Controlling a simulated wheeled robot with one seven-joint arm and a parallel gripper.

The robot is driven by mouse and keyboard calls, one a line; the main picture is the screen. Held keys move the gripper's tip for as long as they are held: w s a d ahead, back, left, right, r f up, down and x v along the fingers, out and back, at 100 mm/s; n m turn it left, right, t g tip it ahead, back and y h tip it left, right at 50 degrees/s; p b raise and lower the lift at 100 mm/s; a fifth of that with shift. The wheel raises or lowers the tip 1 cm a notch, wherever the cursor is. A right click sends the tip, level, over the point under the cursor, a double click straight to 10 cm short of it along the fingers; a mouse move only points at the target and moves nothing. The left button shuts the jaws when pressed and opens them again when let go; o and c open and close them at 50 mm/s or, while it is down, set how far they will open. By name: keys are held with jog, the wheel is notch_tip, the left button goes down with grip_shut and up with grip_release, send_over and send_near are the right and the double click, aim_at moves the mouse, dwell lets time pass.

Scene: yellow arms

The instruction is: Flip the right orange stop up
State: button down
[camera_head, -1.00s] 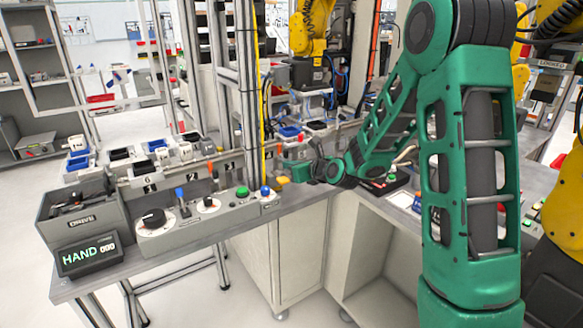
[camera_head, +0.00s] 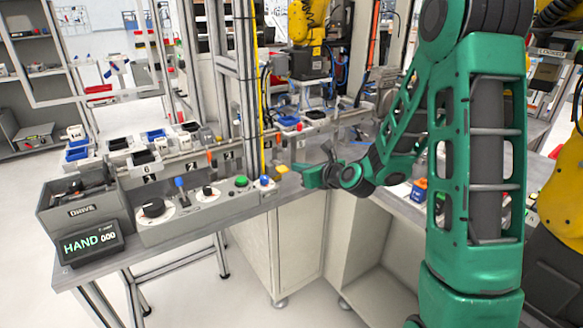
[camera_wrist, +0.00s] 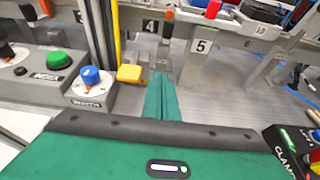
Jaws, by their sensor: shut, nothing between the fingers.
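The right orange stop (camera_wrist: 168,17) stands upright on the rail beside the label 4 in the wrist view, its orange end at the top. It shows small in the head view (camera_head: 278,139). Another orange stop (camera_head: 209,157) stands farther left on the rail, and its orange end shows at the top left of the wrist view (camera_wrist: 45,8). My green gripper (camera_wrist: 161,78) is shut and empty. Its fingertips point toward the foot of the right stop, with no clear contact. In the head view my gripper (camera_head: 299,170) is just right of the yellow block.
A yellow block (camera_wrist: 130,73) and a blue knob (camera_wrist: 91,76) lie left of my fingers. A green button (camera_wrist: 58,61) is farther left. The label 5 plate (camera_wrist: 201,46) stands right of the stop. A dark clamp box (camera_wrist: 293,150) is at lower right.

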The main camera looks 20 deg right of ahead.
jog(key=shift+v, duration=1.85)
jog(key=s+d+n+g+h, duration=0.1)
jog(key=s+d+n+g, duration=0.2)
jog(key=s+n, duration=0.6)
jog(key=s+d+r+n+g+h, duration=0.1)
jog(key=s+d+n+g, duration=0.2)
jog(key=s, duration=1.5)
jog(key=s+d+r+n+g+h, duration=0.1)
jog(key=s+d+n+g, duration=0.3)
jog(key=s+n, duration=0.9)
jog(key=n+g, duration=0.2)
jog(key=g, duration=0.1)
jog(key=shift+s+g, duration=0.2)
jog(key=shift+g, duration=0.2)
jog(key=shift+r, duration=0.1)
